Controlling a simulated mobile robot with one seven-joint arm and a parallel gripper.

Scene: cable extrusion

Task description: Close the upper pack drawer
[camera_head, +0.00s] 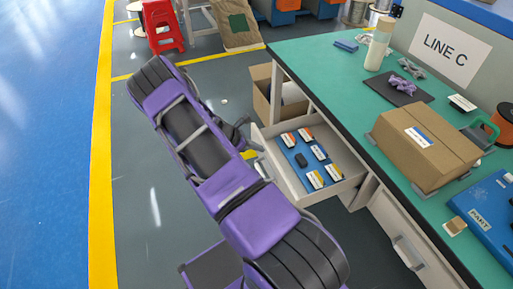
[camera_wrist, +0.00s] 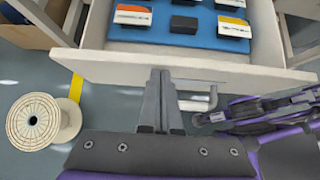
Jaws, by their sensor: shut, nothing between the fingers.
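The upper pack drawer (camera_head: 284,176) is pulled open from under the green-topped bench, with several small packs on a blue liner inside. In the wrist view, its pale front panel (camera_wrist: 110,69) crosses the picture, with a bar handle (camera_wrist: 200,103) below to the right. My gripper (camera_wrist: 160,73) is shut and empty, its fingertips in front of the panel, left of the handle. I cannot tell whether they touch it. In the head view, my arm hides most of the gripper and part of the drawer front.
A second, shut drawer front with a handle (camera_head: 407,252) is at the right of the bench. An open cardboard box (camera_head: 262,97) stands on the floor beyond the drawer. A closed carton (camera_head: 425,145) sits on the bench (camera_head: 330,75).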

